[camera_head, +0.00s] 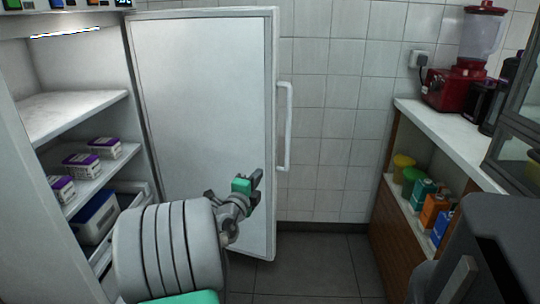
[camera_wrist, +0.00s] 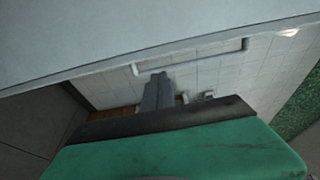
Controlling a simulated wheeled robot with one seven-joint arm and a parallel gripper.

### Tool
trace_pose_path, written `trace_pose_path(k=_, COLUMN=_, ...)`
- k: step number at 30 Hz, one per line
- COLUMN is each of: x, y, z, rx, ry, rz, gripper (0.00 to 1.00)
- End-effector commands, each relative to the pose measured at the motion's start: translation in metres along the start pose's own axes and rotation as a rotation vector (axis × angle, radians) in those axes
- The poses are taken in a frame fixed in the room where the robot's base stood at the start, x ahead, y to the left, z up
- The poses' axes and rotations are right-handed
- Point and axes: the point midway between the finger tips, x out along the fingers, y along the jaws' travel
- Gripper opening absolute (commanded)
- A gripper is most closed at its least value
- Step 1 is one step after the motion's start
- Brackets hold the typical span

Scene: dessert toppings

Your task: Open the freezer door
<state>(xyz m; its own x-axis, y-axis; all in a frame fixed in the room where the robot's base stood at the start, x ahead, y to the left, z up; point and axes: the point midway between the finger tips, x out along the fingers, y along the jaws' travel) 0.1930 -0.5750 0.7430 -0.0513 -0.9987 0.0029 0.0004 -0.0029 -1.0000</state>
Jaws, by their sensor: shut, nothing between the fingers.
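The freezer door (camera_head: 200,110) is a large white panel. It stands swung open, to the right of the lit freezer cabinet. Its white bar handle (camera_head: 289,127) is on the right edge. My gripper (camera_head: 257,180) is shut and empty, in front of the door's lower right part, left of and below the handle, apart from it. In the wrist view the door (camera_wrist: 120,30) fills the top, the handle (camera_wrist: 190,58) runs along its edge, and my gripper's fingers (camera_wrist: 158,80) are together, below the handle.
The freezer's shelves (camera_head: 75,112) hold several purple-and-white boxes (camera_head: 82,166) and a blue container (camera_head: 96,216). At right, a counter (camera_head: 450,130) carries a red blender (camera_head: 460,85), with jars and cartons on the shelf below. Tiled floor (camera_head: 320,262) between is clear.

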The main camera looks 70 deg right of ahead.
Motion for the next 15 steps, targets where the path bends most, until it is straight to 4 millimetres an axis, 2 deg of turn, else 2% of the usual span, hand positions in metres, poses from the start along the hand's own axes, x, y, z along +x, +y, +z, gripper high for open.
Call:
trace_pose_path(k=5, x=0.028, y=0.002, z=0.000, rx=0.001, ry=0.002, rz=0.001, gripper=0.00)
trace_pose_path(k=15, x=0.102, y=0.003, z=0.001, rx=0.000, ry=0.000, rz=0.002, gripper=0.00)
